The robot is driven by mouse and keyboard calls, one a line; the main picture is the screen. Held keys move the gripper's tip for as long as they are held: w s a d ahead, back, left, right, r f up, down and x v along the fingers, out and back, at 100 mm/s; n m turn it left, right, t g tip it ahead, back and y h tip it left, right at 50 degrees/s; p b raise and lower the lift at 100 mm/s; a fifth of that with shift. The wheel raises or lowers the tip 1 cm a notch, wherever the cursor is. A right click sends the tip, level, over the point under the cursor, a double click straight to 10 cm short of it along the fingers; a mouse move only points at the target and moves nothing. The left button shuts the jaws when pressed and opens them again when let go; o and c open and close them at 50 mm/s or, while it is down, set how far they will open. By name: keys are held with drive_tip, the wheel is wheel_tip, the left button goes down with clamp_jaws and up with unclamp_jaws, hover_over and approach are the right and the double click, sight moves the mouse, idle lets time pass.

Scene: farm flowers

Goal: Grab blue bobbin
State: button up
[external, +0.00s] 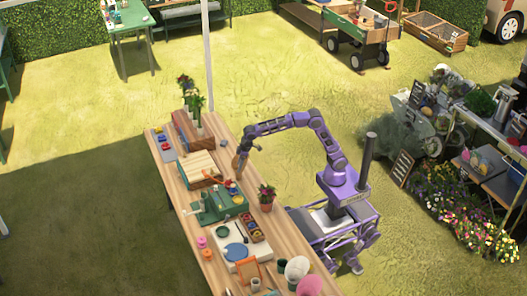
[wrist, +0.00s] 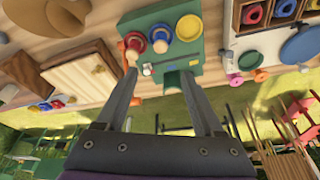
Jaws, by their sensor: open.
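A blue-topped bobbin (wrist: 160,40) stands on the green sewing-machine-like stand (wrist: 158,63) in the wrist view. A red bobbin (wrist: 133,42) is at its left and a yellow one (wrist: 188,27) at its right. My gripper (wrist: 158,73) is open and empty, its two fingers spread on either side of the green stand in the picture, with the blue bobbin between and beyond the tips. In the external view my gripper (external: 238,166) is above the right edge of the table, near the green stand (external: 218,206). The bobbins are too small to tell apart there.
The wooden table (external: 180,232) is crowded. A wooden box (external: 200,165) stands behind the green stand, and a potted plant (external: 266,197) stands at the right edge. A compartment tray (wrist: 262,14) holds coloured rings, including a blue one. Open grass lies beyond the table.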

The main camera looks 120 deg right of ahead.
sight(234, 185)
drive_tip(key=b+x, duration=0.2)
drive_tip(key=x, duration=1.5)
drive_tip(key=shift+s+a+f, duration=0.1)
drive_tip(key=shift+s+f, duration=0.05)
drive_tip(key=shift+f, duration=0.15)
clamp_jaws()
